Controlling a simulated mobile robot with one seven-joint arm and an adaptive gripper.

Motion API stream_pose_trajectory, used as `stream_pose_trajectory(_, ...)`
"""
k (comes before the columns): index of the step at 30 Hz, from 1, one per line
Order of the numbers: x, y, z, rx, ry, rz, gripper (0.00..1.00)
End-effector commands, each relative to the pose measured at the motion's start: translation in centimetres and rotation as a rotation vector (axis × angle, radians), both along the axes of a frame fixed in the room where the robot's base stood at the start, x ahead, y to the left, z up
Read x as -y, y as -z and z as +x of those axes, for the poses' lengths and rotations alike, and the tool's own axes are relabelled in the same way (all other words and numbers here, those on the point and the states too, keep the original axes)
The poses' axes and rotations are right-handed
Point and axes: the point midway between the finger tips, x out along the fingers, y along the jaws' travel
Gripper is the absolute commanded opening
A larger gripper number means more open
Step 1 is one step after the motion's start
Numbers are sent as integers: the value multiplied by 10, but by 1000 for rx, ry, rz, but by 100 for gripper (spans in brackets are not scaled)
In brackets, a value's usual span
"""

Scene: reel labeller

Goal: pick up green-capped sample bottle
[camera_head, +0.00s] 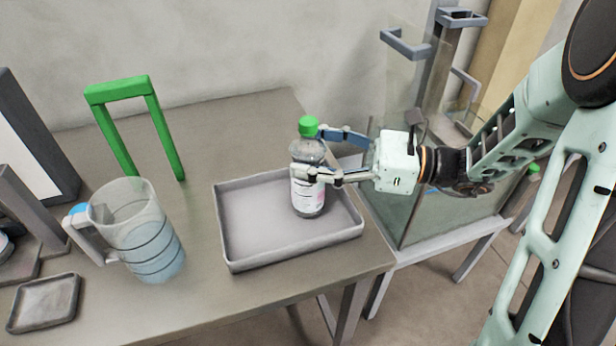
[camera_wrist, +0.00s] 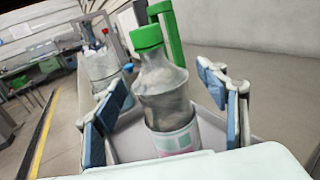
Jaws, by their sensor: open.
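The green-capped sample bottle (camera_head: 308,181) is clear with a pale label and stands upright in a grey tray (camera_head: 290,251) on the table. My gripper (camera_head: 328,155) reaches in from the right at the height of the bottle's upper half. Its fingers are open, with one on either side of the bottle. In the wrist view the bottle (camera_wrist: 165,98) stands between the open fingers of my gripper (camera_wrist: 168,105), with visible gaps on both sides. The bottle's base is hidden in the wrist view.
A clear jug (camera_head: 150,235) stands left of the tray, with a green frame (camera_head: 127,91) behind it. A small dark tray (camera_head: 44,303) lies at the front left. A glass-walled enclosure (camera_head: 440,215) stands to the right, under my arm. Table space is bare behind the tray.

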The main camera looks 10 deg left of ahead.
Motion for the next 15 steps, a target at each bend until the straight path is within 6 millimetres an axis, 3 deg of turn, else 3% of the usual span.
stream_pose_trajectory(8,-4,0,0,0,1,1,66)
stream_pose_trajectory(15,-4,0,0,0,1,0,40)
